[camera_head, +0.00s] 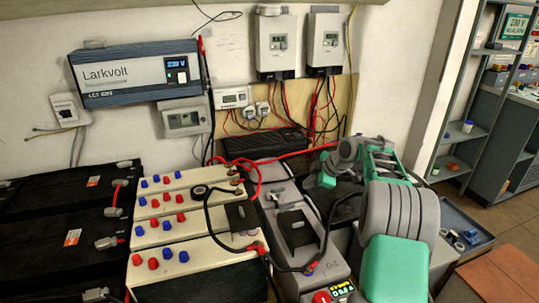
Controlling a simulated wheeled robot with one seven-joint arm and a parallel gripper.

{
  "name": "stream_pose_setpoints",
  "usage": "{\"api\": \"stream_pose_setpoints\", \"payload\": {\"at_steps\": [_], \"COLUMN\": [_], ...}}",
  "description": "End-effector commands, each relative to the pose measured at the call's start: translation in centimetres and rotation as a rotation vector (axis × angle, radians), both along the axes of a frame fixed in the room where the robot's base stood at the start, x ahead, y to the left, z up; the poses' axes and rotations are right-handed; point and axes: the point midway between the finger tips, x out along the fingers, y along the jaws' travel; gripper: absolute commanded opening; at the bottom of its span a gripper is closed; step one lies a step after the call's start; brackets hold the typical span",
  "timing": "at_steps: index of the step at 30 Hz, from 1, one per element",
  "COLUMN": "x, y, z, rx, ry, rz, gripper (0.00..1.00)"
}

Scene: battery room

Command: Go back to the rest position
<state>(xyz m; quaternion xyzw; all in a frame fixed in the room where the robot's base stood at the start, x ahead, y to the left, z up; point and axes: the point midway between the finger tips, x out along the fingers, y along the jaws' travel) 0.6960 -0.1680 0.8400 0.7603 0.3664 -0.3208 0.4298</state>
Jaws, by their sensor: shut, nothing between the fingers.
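My arm, green and grey, reaches in from the bottom right and folds back over the right end of the battery bench. My gripper (327,180) is at the far end of the arm, above the dark battery at the right. It is small and partly hidden by my own arm links. It is shut and holds nothing that I can see.
Cream batteries (165,237) with red and blue caps stand left of my arm, with black batteries (55,235) further left. A grey battery (283,206) and loose red and black cables lie close to my arm. A grey tray (478,243) is at the right. A Larkvolt inverter (130,78) hangs on the wall.

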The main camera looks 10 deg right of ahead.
Motion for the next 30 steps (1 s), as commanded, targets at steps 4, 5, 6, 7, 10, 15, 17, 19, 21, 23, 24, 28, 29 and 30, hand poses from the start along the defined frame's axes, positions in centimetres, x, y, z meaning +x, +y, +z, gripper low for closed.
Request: {"api": "stream_pose_setpoints", "payload": {"at_steps": [4, 5, 6, 7, 10, 15, 17, 19, 21, 23, 24, 28, 29, 30], "x": [-2.2, -3.2, -5.0, -6.5, -12.7, -24.7, -28.4, -31.7, -33.8, -34.7, -35.0, -35.0, -35.0, -35.0], "y": [3.9, 5.2, 7.0, 8.4, 12.5, 16.6, 17.1, 17.2, 17.2, 17.1, 17.1, 17.0, 17.0, 17.1], "z": [4.9, 6.3, 8.1, 9.4, 12.5, 14.7, 14.5, 13.9, 13.2, 12.8, 12.6, 12.4, 12.4, 12.4], "rx": [0.037, 0.051, 0.070, 0.087, 0.136, 0.206, 0.226, 0.243, 0.255, 0.260, 0.262, 0.262, 0.262, 0.262], "ry": [0.066, 0.092, 0.130, 0.160, 0.254, 0.369, 0.394, 0.415, 0.425, 0.429, 0.429, 0.432, 0.432, 0.431], "rz": [-0.112, -0.155, -0.226, -0.283, -0.488, -0.844, -0.955, -1.058, -1.127, -1.160, -1.170, -1.175, -1.175, -1.174], "gripper": [0.00, 0.00, 0.00, 0.00, 0.00, 0.00, 0.00, 0.00, 0.00, 0.00, 0.00, 0.00, 0.00, 0.00]}}
